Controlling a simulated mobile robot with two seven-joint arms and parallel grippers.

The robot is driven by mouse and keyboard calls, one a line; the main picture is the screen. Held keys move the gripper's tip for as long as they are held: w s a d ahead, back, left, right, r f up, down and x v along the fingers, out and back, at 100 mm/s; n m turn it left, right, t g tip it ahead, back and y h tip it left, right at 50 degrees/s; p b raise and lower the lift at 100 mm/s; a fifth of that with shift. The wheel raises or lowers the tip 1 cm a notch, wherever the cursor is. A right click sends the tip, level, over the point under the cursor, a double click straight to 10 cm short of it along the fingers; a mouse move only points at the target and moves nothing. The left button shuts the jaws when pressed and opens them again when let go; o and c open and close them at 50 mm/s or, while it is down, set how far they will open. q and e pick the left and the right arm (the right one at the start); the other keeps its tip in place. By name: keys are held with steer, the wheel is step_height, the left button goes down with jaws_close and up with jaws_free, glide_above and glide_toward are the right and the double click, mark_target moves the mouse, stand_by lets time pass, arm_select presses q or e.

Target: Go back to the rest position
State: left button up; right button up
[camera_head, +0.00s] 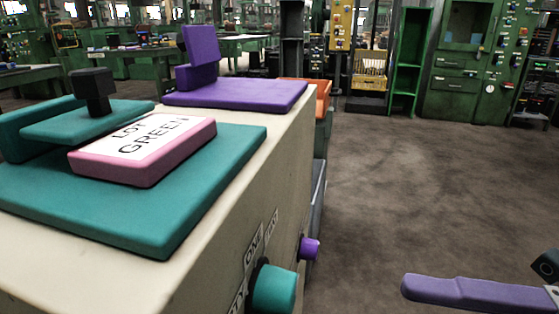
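A long purple, sleeve-like piece (470,293) juts in from the lower right edge, with a grey part and a black part behind it. It appears to be a finger of my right gripper, apart from the cabinet over the floor. The rest of that gripper is cut off, so I cannot tell whether it is open or shut. My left gripper is not in view. A pink block (143,165) with a white label reading "LOT GREEN" lies on a teal plate (215,180). Behind it is a purple plate (235,94) with a purple upright (201,45).
The plates sit on a cream cabinet (240,190). A teal knob (273,290) and a purple knob (309,248) project from its side. A black block (92,88) stands on a teal slab at left. The floor (430,185) to the right is clear.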

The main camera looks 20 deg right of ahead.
steer(key=shift+r, duration=0.1)
steer(key=w+d+r+m+t+h+p, duration=0.2)
steer(key=w+d+r+m+h+p, duration=0.15)
steer(key=r+m+h+p, duration=0.55)
steer(key=w+d+r+m+t+h+p, duration=0.2)
steer(key=w+r+m+h+p, duration=0.35)
steer(key=r+m+p, duration=0.45)
steer(key=s+a+r+m+g+p, duration=0.3)
steer(key=s+r+m+g+p, duration=0.15)
steer(key=s+p, duration=0.35)
steer(key=s+a+r+m+g+p, duration=0.2)
steer(key=s+r+m+g+p, duration=0.2)
steer(key=s+r+g+p, duration=0.25)
steer(key=w+p+v, duration=0.2)
steer(key=p+v, duration=0.9)
steer(key=p, duration=0.1)
steer(key=w+a+r+p+v, duration=0.1)
steer(key=w+p+v, duration=0.2)
steer(key=p+v, duration=0.8)
steer(key=w+r+p+v, duration=0.1)
steer(key=w+p+v, duration=0.1)
steer(key=p+v, duration=0.9)
steer(key=p, duration=0.3)
steer(key=shift+w+r+t, duration=0.2)
steer(key=shift+w+t, duration=0.05)
steer(key=shift+t, duration=0.05)
steer(key=shift+a+n, duration=0.1)
steer(key=shift+n, duration=0.15)
